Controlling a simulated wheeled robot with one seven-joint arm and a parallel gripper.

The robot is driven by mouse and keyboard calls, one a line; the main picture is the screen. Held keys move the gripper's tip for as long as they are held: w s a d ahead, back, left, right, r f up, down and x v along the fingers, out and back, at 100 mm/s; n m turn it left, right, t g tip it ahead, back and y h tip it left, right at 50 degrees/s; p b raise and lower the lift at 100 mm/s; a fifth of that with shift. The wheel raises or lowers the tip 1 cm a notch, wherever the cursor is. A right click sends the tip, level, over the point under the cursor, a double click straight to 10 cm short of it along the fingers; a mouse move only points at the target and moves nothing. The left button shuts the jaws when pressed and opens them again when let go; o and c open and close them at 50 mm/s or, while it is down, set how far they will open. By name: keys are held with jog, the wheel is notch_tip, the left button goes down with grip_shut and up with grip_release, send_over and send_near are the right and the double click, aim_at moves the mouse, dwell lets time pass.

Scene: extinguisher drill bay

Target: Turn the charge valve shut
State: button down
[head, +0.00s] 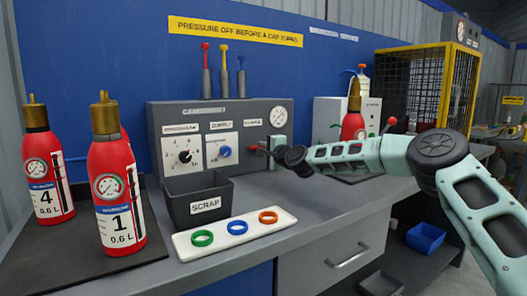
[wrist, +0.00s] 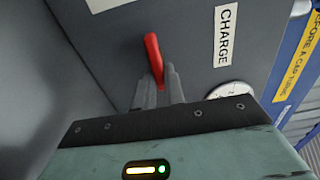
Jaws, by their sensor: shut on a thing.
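The charge valve is a red lever (wrist: 152,50) on the grey panel face, close to the CHARGE label (wrist: 227,36) in the wrist view. My gripper (wrist: 159,80) is shut on the lever, with one grey finger on each side of its lower part. The lever's upper part sticks out past the fingertips, slightly tilted in the picture. In the head view my gripper (head: 266,150) reaches the right side of the grey charge panel (head: 262,170), below the round gauge (head: 280,117). My own arm and gripper partly hide the lever there.
A black scrap bin (head: 182,205) and a white tray (head: 235,233) with three coloured rings stand in front of the panel. Red extinguishers (head: 117,200) stand at left. Another red bottle (head: 353,124) and a yellow cage (head: 428,90) are behind my arm.

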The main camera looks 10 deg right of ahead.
jog(key=shift+f, duration=0.1)
dwell(0.3)
jog(key=c, duration=1.5)
grip_release()
jog(key=v, duration=1.7)
jog(key=shift+s+d, duration=0.1)
jog(key=shift+s, duration=0.1)
jog(key=shift+r, duration=0.2)
